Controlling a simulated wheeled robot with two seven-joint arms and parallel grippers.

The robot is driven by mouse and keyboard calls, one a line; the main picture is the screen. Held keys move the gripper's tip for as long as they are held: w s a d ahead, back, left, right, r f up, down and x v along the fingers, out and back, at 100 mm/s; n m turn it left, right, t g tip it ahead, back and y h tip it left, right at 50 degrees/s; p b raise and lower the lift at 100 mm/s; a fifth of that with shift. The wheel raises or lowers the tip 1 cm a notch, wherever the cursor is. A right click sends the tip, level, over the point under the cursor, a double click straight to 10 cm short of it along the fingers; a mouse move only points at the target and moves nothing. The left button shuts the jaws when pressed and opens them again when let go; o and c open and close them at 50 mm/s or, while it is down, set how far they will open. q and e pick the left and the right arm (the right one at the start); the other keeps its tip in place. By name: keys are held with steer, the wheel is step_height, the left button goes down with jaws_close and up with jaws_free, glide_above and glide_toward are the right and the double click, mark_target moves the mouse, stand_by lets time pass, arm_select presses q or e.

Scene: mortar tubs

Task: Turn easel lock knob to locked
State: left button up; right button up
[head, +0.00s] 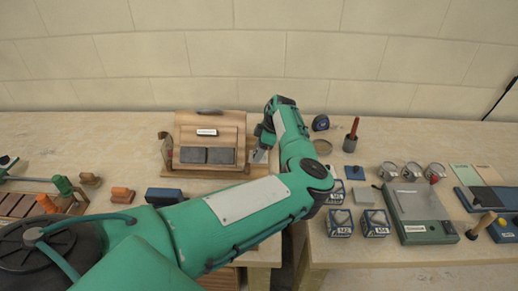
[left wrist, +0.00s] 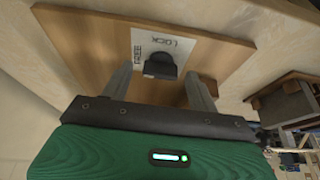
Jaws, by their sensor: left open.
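The wooden easel (head: 210,122) stands on the table near the wall, with a label and dark panels on its front. In the left wrist view its wooden side (left wrist: 90,38) carries a white plate (left wrist: 165,42) marked LOCK and FREE. The dark lock knob (left wrist: 160,66) sits at the plate's edge; which mark it points to I cannot tell. My left gripper (head: 259,156) is at the easel's right side. In the left wrist view its open fingers (left wrist: 158,74) stand on either side of the knob; contact is not clear. My right gripper is not in view.
A tape measure (head: 320,122) and a cup with a red-handled tool (head: 350,144) stand right of my arm. Several small boxes (head: 340,223) and a grey-green case (head: 418,212) are farther right. A dark blue block (head: 163,196) lies in front of the easel.

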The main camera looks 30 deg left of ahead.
arm_select(q)
steer(key=c, duration=0.9)
steer(key=shift+c, duration=0.5)
steer(key=m+p, duration=0.1)
steer(key=m+t+p, duration=0.1)
steer(key=shift+s+r+m+p, duration=0.1)
steer(key=shift+r+m+p, duration=0.1)
steer(key=shift+m+p, duration=0.2)
steer(key=m+t+p, duration=0.1)
steer(key=m+p, duration=0.2)
steer(key=m+t+p, duration=0.1)
steer(key=m+p, duration=0.2)
steer(key=m+t+p, duration=0.1)
steer(key=m+p, duration=0.2)
steer(key=m, duration=0.1)
steer(key=shift+s+r+t+p, duration=0.1)
steer(key=shift+s+t+p, duration=0.1)
steer(key=shift+t+p, duration=0.2)
steer(key=m+t+p, duration=0.1)
steer(key=m+p, duration=0.2)
steer(key=shift+a+h, duration=0.1)
steer(key=shift+h, duration=0.3)
steer(key=shift+f+m, duration=0.2)
steer(key=shift+m, duration=0.2)
